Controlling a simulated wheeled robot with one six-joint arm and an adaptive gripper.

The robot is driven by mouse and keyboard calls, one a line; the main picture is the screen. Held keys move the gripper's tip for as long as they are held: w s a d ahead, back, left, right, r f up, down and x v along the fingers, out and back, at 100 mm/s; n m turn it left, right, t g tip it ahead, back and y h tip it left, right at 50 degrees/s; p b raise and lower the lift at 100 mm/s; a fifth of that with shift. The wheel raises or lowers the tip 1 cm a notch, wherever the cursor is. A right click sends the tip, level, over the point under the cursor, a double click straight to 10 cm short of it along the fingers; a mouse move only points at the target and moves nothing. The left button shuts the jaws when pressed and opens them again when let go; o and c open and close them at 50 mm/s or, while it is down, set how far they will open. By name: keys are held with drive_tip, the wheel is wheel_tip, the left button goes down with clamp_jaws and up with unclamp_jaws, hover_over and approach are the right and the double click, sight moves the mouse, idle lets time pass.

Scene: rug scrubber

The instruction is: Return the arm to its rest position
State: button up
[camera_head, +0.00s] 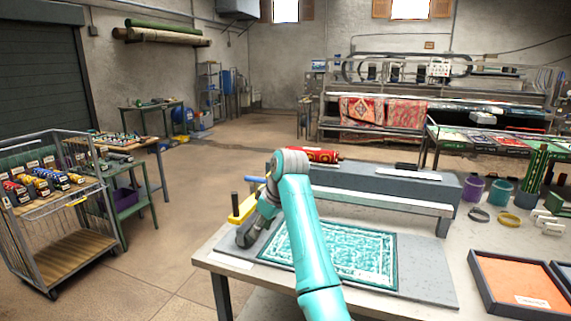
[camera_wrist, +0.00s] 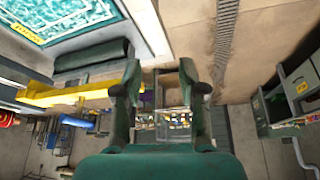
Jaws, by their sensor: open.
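My arm (camera_head: 297,225) reaches from the front of the worktable toward its left edge, across the teal patterned rug. In the wrist view my gripper (camera_wrist: 159,70) has its two dark fingers apart with nothing between them. In the head view the wrist (camera_head: 268,203) hangs near the table's left edge and the fingers are hard to make out. A yellow bar (camera_wrist: 70,97) lies close to the left finger in the wrist view; in the head view the yellow piece (camera_head: 243,209) is beside the wrist. A dark rounded bar (camera_wrist: 95,55) lies between it and the rug.
The teal rug (camera_head: 335,252) lies on a grey board on the table. A long grey block (camera_head: 375,185) stands behind it. Cups (camera_head: 473,189) and a framed orange panel (camera_head: 515,283) are at right. A wire cart (camera_head: 75,245) stands left, with open floor between.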

drive_tip(key=s+d+f+m+t, duration=0.1)
drive_tip(key=s+d+f, duration=0.1)
drive_tip(key=f, duration=0.7)
drive_tip(key=s+d+f+m+t, duration=0.1)
drive_tip(key=s+d+f, duration=0.1)
drive_tip(key=f, duration=0.6)
drive_tip(key=s+d+f+m+t, duration=0.1)
drive_tip(key=s+d+f, duration=0.15)
drive_tip(key=f, duration=0.65)
drive_tip(key=s+d+f+m+t+h, duration=0.15)
drive_tip(key=s+d+f, duration=0.25)
drive_tip(key=s+f, duration=0.45)
drive_tip(key=s+d+f+m+t, duration=0.1)
drive_tip(key=s+d+f+m, duration=0.1)
drive_tip(key=s+d+f, duration=0.45)
drive_tip(key=s+d+r+m+t+h, duration=0.1)
drive_tip(key=s+d+t, duration=0.15)
drive_tip(key=s, duration=1.15)
drive_tip(key=s+d+r+m+t+h, duration=0.1)
drive_tip(key=s+d+m, duration=0.15)
drive_tip(key=s, duration=1.15)
drive_tip(key=s+d+r+t, duration=0.2)
drive_tip(key=s+d+r, duration=0.1)
drive_tip(key=s+r, duration=1.4)
wheel_tip(320, 180, up, 2)
drive_tip(key=shift+s+r+m+t, duration=0.1)
drive_tip(key=shift+s+m+t, duration=0.15)
drive_tip(key=shift+m+t, duration=0.15)
